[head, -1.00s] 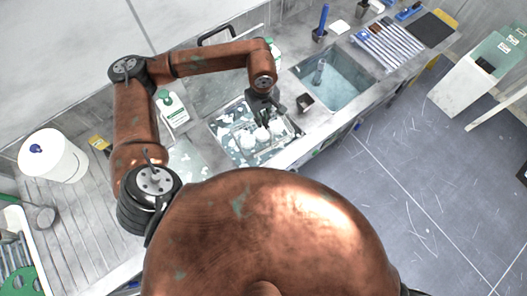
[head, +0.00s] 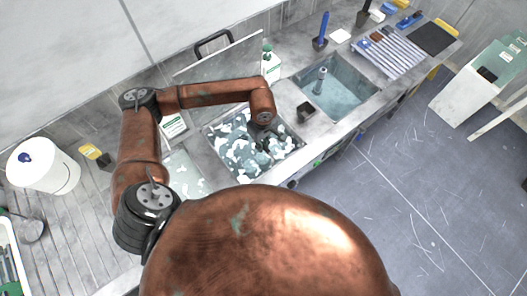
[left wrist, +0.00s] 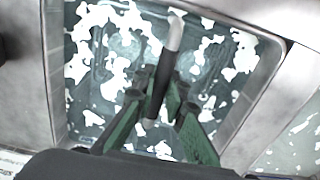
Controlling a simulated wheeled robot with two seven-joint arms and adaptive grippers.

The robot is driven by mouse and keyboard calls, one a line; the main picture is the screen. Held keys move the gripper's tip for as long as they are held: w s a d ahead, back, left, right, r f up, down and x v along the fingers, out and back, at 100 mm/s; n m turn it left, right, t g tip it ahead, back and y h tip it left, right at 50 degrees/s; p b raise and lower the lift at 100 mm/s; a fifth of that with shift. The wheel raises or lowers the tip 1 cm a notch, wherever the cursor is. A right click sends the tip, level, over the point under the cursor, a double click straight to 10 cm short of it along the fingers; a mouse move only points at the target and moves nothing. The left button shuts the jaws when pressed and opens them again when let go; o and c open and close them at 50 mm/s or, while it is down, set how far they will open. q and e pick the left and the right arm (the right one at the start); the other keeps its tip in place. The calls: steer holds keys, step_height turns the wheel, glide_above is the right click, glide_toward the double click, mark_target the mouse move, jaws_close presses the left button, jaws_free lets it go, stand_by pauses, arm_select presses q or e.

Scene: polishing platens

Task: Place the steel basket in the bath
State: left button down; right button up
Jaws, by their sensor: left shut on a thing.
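The bath (head: 212,142) is a sunken square tank of water with white foam patches; it fills most of the left wrist view (left wrist: 57,100). My left gripper (head: 268,140) reaches down into it. In the left wrist view its green fingers (left wrist: 158,108) are shut on the dark grip of the steel basket's handle (left wrist: 174,38), whose bare metal end sticks up. The basket body is under the water and foam, so its outline is hard to make out. Dim rounded shapes (left wrist: 122,46) show below the surface. I cannot tell whether the basket touches the bottom. My right gripper is out of view.
A second sink (head: 340,92) with clear water lies to the right, with a small dark cup (head: 305,111) between. A white bottle (head: 270,66) and a leaning clear panel (head: 215,68) stand behind. A white bucket (head: 45,168) is at far left.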

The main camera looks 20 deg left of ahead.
arm_select(q)
step_height(320, 180, down, 5)
steer(key=shift+f+b, duration=0.1)
steer(key=shift+b, duration=1)
steer(key=c, duration=2)
jaws_free()
steer(key=shift+s, duration=0.1)
steer(key=shift+o, duration=0.2)
steer(key=shift+r, duration=0.3)
step_height(320, 180, up, 11)
steer(key=p, duration=0.4)
steer(key=shift+f+p, duration=0.2)
steer(key=shift+p, duration=0.1)
steer(key=shift+r, duration=0.5)
